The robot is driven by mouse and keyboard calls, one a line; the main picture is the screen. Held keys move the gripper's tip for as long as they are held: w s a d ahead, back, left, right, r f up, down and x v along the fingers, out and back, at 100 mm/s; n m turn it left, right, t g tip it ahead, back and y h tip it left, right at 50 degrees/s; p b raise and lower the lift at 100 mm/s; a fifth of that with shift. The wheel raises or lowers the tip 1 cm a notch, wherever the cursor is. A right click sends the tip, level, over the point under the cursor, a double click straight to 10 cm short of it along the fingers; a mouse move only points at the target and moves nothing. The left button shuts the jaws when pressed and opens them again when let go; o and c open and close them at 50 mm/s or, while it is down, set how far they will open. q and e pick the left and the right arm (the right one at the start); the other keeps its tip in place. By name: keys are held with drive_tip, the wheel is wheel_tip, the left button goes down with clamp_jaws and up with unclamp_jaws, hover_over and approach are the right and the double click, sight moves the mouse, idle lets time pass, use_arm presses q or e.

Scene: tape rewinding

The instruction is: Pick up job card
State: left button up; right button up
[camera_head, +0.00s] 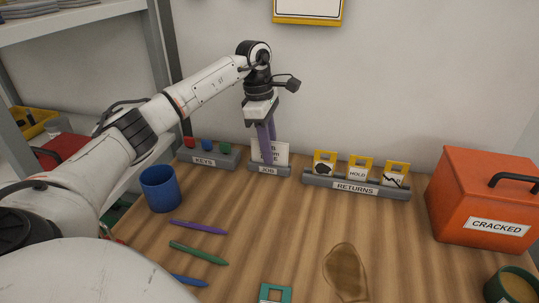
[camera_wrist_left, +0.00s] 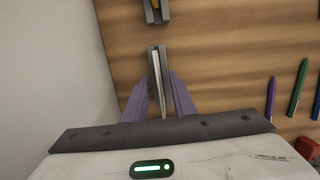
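The white job card (camera_head: 282,152) stands upright in the grey holder labelled JOB (camera_head: 268,170) near the back wall. My left gripper (camera_head: 268,158) points down over it, with its purple fingers hiding the middle of the card. In the left wrist view the card (camera_wrist_left: 156,70) shows edge-on as a thin white strip in its grey holder (camera_wrist_left: 153,52). The two fingers (camera_wrist_left: 163,83) are spread on either side of it, with visible gaps. The card's lower part is in the holder slot. My right gripper is in neither view.
The KEYS holder (camera_head: 209,157) is left of the JOB holder, and the RETURNS holder (camera_head: 355,187) with yellow-topped cards is to the right. A blue cup (camera_head: 160,189), pens (camera_head: 198,227), a brown stain (camera_head: 346,270) and an orange CRACKED box (camera_head: 480,200) are on the table.

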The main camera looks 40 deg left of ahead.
use_arm(q)
drive_tip(key=shift+f, duration=0.25)
clamp_jaws()
idle(0.3)
